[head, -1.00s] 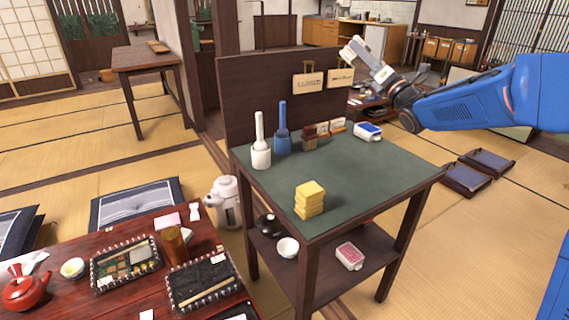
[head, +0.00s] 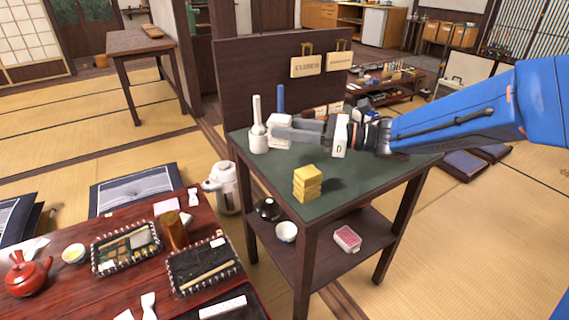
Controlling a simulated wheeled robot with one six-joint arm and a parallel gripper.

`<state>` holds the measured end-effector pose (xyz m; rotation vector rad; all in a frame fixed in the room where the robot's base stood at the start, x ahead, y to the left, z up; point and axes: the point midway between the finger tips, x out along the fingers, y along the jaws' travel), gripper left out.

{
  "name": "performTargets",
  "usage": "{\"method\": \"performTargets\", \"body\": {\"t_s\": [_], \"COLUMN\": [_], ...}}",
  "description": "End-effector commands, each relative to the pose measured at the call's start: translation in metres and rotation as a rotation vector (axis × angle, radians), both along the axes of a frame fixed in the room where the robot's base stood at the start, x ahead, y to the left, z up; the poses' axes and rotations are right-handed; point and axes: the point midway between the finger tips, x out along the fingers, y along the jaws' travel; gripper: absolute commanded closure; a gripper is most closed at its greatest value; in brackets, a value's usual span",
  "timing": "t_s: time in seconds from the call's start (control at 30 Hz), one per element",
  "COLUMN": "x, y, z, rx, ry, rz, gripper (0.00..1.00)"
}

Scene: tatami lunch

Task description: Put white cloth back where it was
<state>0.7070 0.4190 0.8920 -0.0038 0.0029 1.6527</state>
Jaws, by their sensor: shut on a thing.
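My gripper (head: 300,130) reaches in from the right above the green-topped table (head: 345,185), its fingers pointing left. It is shut on a small pale thing, which looks like the white cloth (head: 279,144), at the fingertips. The cloth is close to the white-handled tool in its white pot (head: 258,138) and in front of the blue-handled tool (head: 281,98), whose base is hidden. I cannot tell whether the cloth touches the tabletop or the white pot.
A stack of yellow blocks (head: 307,183) stands near the table's front corner. A dark upright board (head: 240,85) with hanging signs rises behind. The tabletop's front right is clear.

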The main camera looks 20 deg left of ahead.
Motion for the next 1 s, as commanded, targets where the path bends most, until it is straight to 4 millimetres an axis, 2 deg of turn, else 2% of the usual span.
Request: {"method": "performTargets", "body": {"t_s": [0.1, 0.2, 0.47, 0.7, 1.0], "x": [0.001, 0.001, 0.001, 0.001, 0.001], "y": [0.000, 0.000, 0.000, 0.000, 0.000], "z": [-0.023, -0.036, -0.053, -0.082, -0.084], "rx": [-0.001, -0.001, 0.001, 0.000, 0.001], "ry": [0.006, 0.004, 0.003, 0.003, 0.002], "rz": [-0.002, -0.002, -0.003, -0.003, -0.003], "gripper": [0.89, 0.89, 0.89, 0.89, 0.89]}}
